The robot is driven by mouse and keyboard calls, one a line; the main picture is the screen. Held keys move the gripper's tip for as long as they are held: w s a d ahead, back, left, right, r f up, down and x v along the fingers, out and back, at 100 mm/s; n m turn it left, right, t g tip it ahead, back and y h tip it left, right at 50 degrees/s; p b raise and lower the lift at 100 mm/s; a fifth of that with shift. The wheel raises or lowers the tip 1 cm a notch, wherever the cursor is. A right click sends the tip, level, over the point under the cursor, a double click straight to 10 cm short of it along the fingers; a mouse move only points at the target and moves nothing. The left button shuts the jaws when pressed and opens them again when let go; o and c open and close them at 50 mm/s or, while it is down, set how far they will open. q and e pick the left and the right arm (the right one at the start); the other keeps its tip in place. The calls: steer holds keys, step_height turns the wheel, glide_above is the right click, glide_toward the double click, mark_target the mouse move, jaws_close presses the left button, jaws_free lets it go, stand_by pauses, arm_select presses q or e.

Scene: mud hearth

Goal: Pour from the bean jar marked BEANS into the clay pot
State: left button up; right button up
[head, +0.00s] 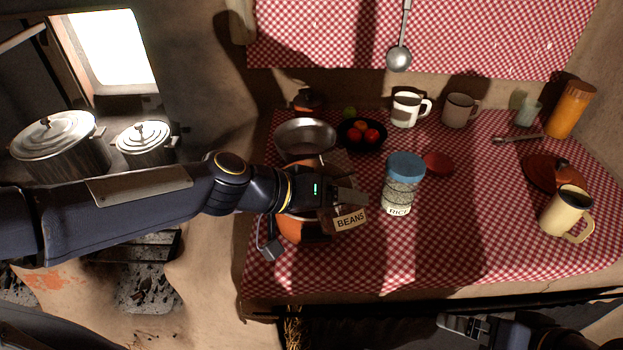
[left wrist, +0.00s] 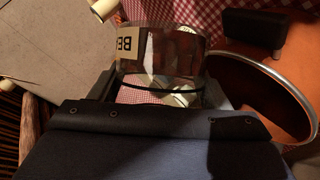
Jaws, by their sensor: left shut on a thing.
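The bean jar (head: 349,219), a glass jar with a tan BEANS label, is gripped by my left gripper (head: 346,197) and tilted over the clay pot's right side. In the left wrist view the clear jar (left wrist: 165,58) sits between the fingers; whether beans are inside is unclear. The orange clay pot (head: 290,232) stands on the cloth, mostly hidden under my left gripper. Its open rim and dark inside (left wrist: 262,95) show beside the jar in the left wrist view. My right gripper (head: 462,326) is low at the right front edge; its opening is unclear.
A RICE jar (head: 403,185) with a blue lid stands close right of the bean jar. Behind are a metal bowl (head: 305,133), a dark fruit bowl (head: 375,144) and mugs (head: 406,109). A yellow mug (head: 565,211) stands at right. The cloth (head: 465,225) between is clear.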

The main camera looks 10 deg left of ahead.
arm_select(q)
steer(key=shift+r, duration=0.1)
steer(key=shift+s+d+f+n+g+h+p, duration=0.15)
steer(key=shift+n+g+h+p, duration=0.75)
steer(key=shift+p, duration=0.95)
stand_by(0.4)
steer(key=shift+f+n+g+p, duration=0.4)
steer(key=shift+f+n, duration=0.2)
steer(key=shift+f, duration=0.3)
steer(key=shift+w+a+r+n+g+h+p, duration=0.3)
steer(key=shift+w+a+r+n+h+p, duration=0.35)
steer(key=shift+p, duration=1.45)
steer(key=shift+w+d, duration=0.1)
steer(key=shift+w+f+n+g+h, duration=0.15)
steer(key=shift+n+g+h, duration=0.15)
steer(key=shift+n, duration=0.15)
steer(key=shift+w+a+r+n+g+h+p, duration=0.25)
steer(key=shift+w+r+n+h+p, duration=0.15)
steer(key=shift+r+n, duration=0.2)
steer(key=shift+w+a+r+n+g+h+p, duration=0.25)
steer(key=shift+r+n+h+p, duration=0.25)
steer(key=shift+r, duration=0.1)
stand_by(0.9)
